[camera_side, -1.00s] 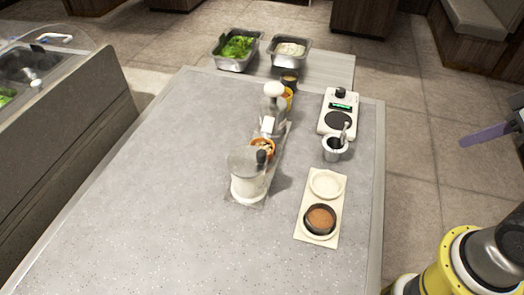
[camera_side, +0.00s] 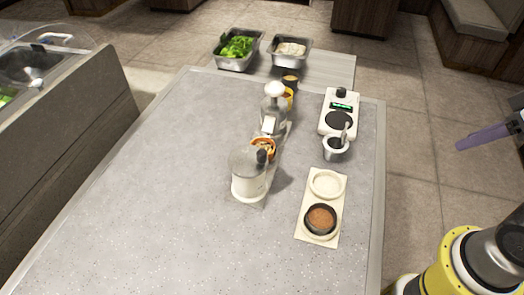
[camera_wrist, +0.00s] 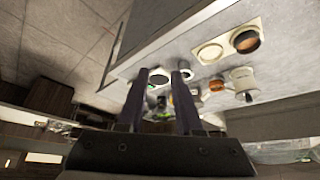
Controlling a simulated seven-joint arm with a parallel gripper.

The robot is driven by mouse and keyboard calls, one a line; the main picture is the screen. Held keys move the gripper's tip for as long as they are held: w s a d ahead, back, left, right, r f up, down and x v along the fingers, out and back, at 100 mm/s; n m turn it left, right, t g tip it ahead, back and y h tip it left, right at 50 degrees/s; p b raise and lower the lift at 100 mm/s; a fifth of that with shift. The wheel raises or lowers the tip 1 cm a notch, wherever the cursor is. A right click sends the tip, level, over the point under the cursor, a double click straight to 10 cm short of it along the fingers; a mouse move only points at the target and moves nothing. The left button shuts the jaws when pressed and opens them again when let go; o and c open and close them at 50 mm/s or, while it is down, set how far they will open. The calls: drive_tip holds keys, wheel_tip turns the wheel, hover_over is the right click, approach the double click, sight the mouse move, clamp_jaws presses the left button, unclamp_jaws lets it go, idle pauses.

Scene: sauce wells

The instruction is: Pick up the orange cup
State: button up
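A small orange cup (camera_side: 262,145) with pale contents stands on the grey table, between a white lidded pot and a clear chopper. They partly hide it in the side view. In the wrist view, a small orange shape (camera_wrist: 217,85) that appears to be this cup sits right of the fingers. My gripper (camera_wrist: 160,73) has two dark purple fingers that stand apart with nothing held between them. In the side view only a purple finger (camera_side: 483,137) shows, at the right edge, off the table's right side and well away from the cup.
The white pot (camera_side: 247,185) and the chopper (camera_side: 273,112) crowd the cup. A white scale (camera_side: 339,113), a steel cup with a utensil (camera_side: 335,149) and a cream two-well holder (camera_side: 331,181) with a brown-filled bowl (camera_side: 321,218) lie to the right. The table's left is clear.

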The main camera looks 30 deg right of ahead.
drive_tip(key=o, duration=1)
drive_tip(key=shift+c, duration=0.2)
